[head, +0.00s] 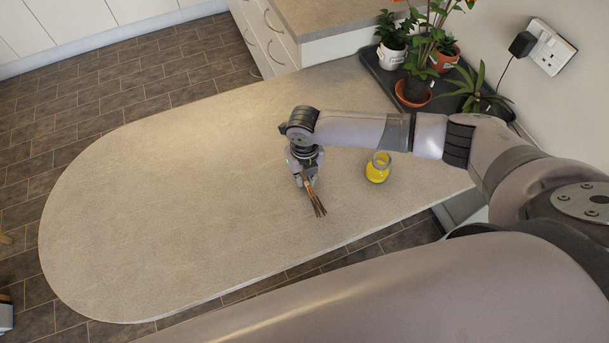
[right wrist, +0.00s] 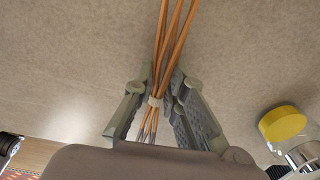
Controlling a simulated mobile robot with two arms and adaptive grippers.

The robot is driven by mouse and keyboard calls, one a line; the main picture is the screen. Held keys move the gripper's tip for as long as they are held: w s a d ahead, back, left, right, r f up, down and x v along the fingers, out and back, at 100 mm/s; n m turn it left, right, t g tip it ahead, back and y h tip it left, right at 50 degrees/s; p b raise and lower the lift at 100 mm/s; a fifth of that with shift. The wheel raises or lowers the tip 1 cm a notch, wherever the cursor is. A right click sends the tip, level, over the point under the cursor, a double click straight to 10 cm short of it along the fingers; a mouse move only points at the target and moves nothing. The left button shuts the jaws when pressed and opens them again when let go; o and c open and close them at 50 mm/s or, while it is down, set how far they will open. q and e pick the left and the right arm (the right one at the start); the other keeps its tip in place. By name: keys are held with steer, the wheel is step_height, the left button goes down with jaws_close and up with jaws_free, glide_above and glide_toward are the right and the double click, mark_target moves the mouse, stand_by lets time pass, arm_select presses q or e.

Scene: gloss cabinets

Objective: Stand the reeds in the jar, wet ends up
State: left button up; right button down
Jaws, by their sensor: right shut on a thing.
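In the head view the sticks slant down and right from the fingers, with dark far ends. The ends on the other side look grey in the right wrist view; I cannot tell which are wet. The jar (head: 375,175), glass and yellow, stands upright right of my gripper, apart from the reeds. It also shows in the right wrist view (right wrist: 283,124). My left gripper is out of view.
The pale rounded counter (head: 170,190) is clear on its left. A dark tray (head: 390,78) with several potted plants (head: 417,85) stands at the back right by the wall. A socket with a plug (head: 545,47) is on the wall. The counter's front edge runs close below the reeds.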

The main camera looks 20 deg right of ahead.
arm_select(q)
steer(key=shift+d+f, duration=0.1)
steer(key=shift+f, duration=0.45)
arm_select(e)
steer(key=shift+f, duration=0.55)
steer(key=c, duration=1.5)
jaws_free()
steer(key=shift+c, duration=0.2)
steer(key=shift+r, duration=0.25)
step_height(320, 180, up, 12)
steer(key=shift+f, duration=0.2)
steer(key=shift+s, duration=0.1)
